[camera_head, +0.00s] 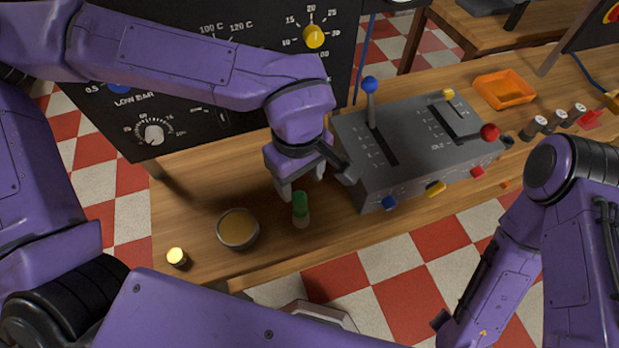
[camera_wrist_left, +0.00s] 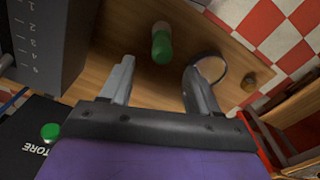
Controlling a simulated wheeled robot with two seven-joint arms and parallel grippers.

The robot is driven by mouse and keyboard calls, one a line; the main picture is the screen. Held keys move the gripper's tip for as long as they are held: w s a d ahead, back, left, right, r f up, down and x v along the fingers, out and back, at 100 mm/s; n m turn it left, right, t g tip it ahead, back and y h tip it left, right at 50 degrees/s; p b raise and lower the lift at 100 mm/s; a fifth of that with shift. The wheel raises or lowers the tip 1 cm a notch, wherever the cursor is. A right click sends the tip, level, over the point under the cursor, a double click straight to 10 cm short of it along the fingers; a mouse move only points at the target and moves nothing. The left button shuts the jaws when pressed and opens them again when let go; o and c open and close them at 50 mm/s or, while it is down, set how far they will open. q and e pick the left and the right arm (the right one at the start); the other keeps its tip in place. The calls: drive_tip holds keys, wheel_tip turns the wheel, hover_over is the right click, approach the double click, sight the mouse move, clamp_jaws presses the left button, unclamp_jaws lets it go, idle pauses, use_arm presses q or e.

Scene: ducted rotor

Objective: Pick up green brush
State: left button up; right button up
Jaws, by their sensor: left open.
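The green brush (camera_head: 301,206) stands on the wooden table, with a green upper part and a pale lower end. In the left wrist view the green brush (camera_wrist_left: 162,46) shows ahead of the fingertips, between their lines. My left gripper (camera_head: 302,186) is open and empty, just behind and above the brush. Its two fingers (camera_wrist_left: 158,78) are spread apart in the left wrist view.
A round bowl (camera_head: 238,229) with tan contents sits left of the brush. A small yellow-topped item (camera_head: 177,257) is near the front left corner. A grey lever box (camera_head: 420,150) stands close on the right. An orange tray (camera_head: 504,90) lies farther back. A black dial panel (camera_head: 190,110) rises behind.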

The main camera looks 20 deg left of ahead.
sight(300, 197)
use_arm(q)
drive_tip(key=shift+w+f, duration=0.2)
drive_tip(key=shift+f, duration=0.25)
drive_tip(key=shift+w+f, duration=0.2)
drive_tip(key=shift+f, duration=0.25)
drive_tip(key=f, duration=0.1)
drive_tip(key=s+f, duration=0.1)
drive_tip(key=f, duration=0.1)
drive_tip(key=shift+s, duration=0.2)
drive_tip(key=f, duration=0.5)
drive_tip(key=shift+w+a+f, duration=0.1)
drive_tip(key=shift+w+a, duration=0.1)
drive_tip(key=shift+w, duration=0.1)
drive_tip(key=shift+s, duration=0.1)
clamp_jaws()
